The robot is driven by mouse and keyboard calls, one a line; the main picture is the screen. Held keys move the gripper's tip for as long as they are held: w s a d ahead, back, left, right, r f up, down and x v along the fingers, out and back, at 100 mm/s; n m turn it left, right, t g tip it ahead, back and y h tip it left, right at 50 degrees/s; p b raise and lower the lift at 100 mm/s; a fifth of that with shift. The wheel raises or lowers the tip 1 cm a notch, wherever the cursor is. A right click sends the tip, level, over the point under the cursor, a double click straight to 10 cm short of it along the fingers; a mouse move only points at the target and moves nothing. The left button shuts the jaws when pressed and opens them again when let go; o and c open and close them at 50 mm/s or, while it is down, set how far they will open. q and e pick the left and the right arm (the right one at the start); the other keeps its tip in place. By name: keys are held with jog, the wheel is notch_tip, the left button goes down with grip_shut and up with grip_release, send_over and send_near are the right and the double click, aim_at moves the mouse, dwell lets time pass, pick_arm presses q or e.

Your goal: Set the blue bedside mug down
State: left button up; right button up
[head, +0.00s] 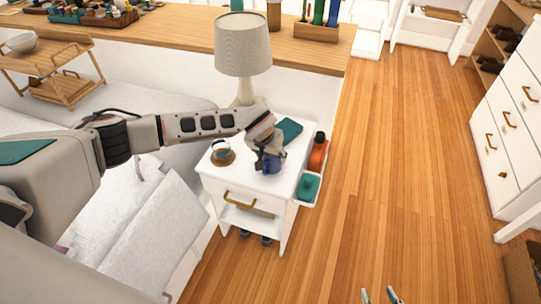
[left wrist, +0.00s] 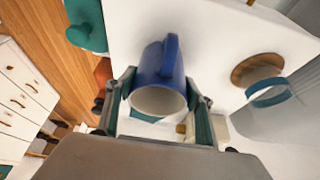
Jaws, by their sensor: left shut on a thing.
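The blue mug (head: 271,165) is over the front part of the white bedside table (head: 232,184). My left gripper (head: 262,158) reaches in from the left and is shut on the mug. In the left wrist view the blue mug (left wrist: 160,92) sits between the two fingers (left wrist: 160,108), with its open mouth towards the camera and its handle pointing away. I cannot tell whether its base touches the tabletop. My right gripper (head: 380,296) shows only as two parted fingertips at the bottom edge, over the floor, empty.
On the tabletop are a glass on a round wooden coaster (head: 223,154) and a teal book (head: 288,131). A lamp (head: 243,55) stands behind. An orange bottle (head: 318,153) and a teal item (head: 308,187) sit on the table's right side. The bed is at left; open floor lies right.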

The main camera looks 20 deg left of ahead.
pick_arm(q)
jog(key=o, duration=1.3)
jog(key=shift+f, duration=0.15)
